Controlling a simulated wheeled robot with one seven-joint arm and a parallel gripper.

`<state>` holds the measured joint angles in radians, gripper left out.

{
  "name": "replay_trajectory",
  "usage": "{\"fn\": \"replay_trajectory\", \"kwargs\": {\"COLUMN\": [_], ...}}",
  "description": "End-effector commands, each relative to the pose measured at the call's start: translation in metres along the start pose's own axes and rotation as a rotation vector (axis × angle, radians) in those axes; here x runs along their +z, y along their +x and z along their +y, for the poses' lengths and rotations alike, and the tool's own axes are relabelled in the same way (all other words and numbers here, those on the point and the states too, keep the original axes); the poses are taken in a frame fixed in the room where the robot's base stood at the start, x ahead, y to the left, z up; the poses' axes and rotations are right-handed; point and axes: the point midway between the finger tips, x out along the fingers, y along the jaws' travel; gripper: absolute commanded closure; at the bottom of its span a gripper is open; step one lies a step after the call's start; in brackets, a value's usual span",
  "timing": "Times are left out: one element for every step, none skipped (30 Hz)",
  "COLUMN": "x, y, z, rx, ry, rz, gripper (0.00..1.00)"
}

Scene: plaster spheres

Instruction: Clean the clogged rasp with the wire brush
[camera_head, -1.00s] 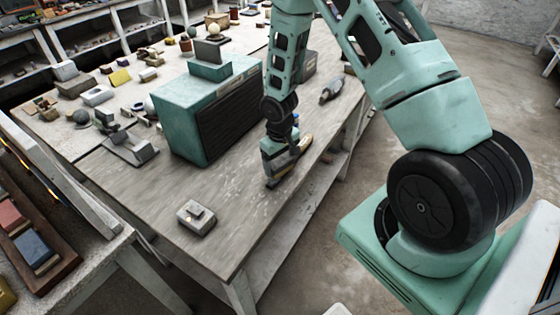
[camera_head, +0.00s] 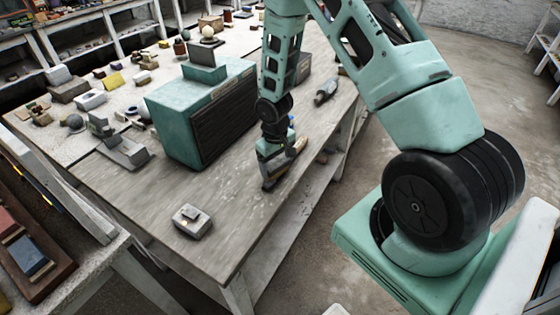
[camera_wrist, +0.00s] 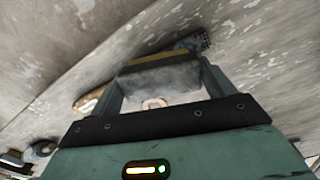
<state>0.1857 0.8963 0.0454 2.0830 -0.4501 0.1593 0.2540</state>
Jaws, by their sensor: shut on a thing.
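My gripper (camera_head: 272,152) is low over the near right part of the workbench, to the right of the green box. In the wrist view, the gripper (camera_wrist: 160,88) is shut on a grey block with a dark and tan band, which looks like the wire brush (camera_wrist: 165,76). The rasp seems to lie under and behind it: a tan wooden handle (camera_wrist: 88,99) shows at the left and a dark, rough end (camera_wrist: 196,42) at the upper right. The tan handle (camera_head: 297,148) also shows beside the gripper in the head view. Whether bristles touch the rasp is hidden.
A green box with a dark slatted side (camera_head: 195,115) stands left of the gripper. A small grey block (camera_head: 192,221) lies on the bench (camera_head: 225,235) near its front edge. A grey tool (camera_head: 326,91) lies behind. The bench between box and front edge is mostly clear.

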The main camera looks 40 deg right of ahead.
Motion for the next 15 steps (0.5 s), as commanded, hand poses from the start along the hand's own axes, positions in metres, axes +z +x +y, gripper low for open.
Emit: {"fn": "replay_trajectory", "kwargs": {"x": [0.0,0.0,0.0,0.0,0.0,0.0,0.0,0.0,0.0,0.0,0.0,0.0,0.0,0.0,0.0], "y": [0.0,0.0,0.0,0.0,0.0,0.0,0.0,0.0,0.001,0.001,0.001,0.001,0.001,0.001,0.001], "z": [-0.003,-0.004,-0.005,-0.006,-0.006,-0.007,-0.009,-0.01,-0.012,-0.015,-0.017,-0.02,-0.022,-0.023,-0.026], "rx": [0.0,0.0,0.0,0.0,0.0,0.0,0.0,0.0,0.0,0.0,0.0,0.0,0.0,0.0,0.0], "ry": [-0.002,-0.002,-0.001,-0.001,-0.001,-0.001,-0.001,-0.002,-0.002,-0.003,-0.003,-0.003,-0.003,-0.003,-0.003], "rz": [0.0,0.0,0.0,0.0,0.0,0.0,0.0,0.0,0.0,0.0,0.0,0.0,0.0,0.0,0.0], "gripper": [0.37,0.37,0.37,0.37,0.37,0.37,0.37,0.37,0.37,0.37,0.37,0.37,0.37,0.37,0.37]}}
